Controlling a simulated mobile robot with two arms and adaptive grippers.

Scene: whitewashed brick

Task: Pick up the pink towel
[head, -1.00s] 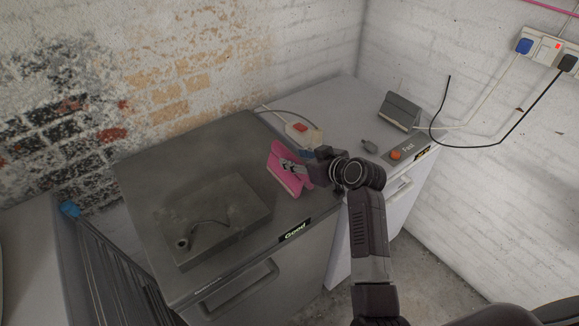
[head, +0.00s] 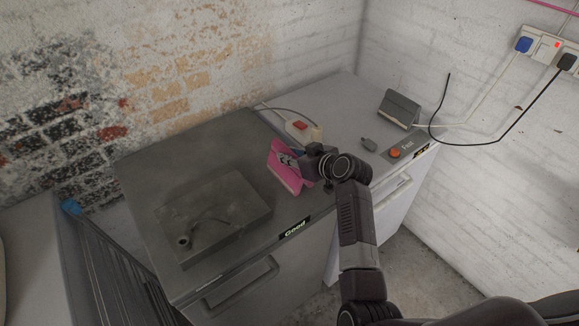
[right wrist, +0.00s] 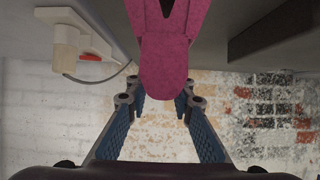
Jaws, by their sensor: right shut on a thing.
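The pink towel (head: 284,168) stands folded on the dark grey cabinet top (head: 150,165), near its right side. It reaches down between the fingers in the right wrist view (right wrist: 165,65). My right gripper (head: 291,160) is at the towel's right side, shut on it. In the right wrist view my right gripper (right wrist: 160,100) has one finger on each side of the towel. I cannot tell whether the towel's lower edge touches the cabinet. My left gripper is not in view.
A grey block (head: 215,205) with a pipe-like object lies left of the towel. A white power strip (head: 303,131) with a red switch lies behind my gripper. A grey box (head: 399,109) and an orange knob (head: 394,153) are on the lighter cabinet. Brick walls close the back.

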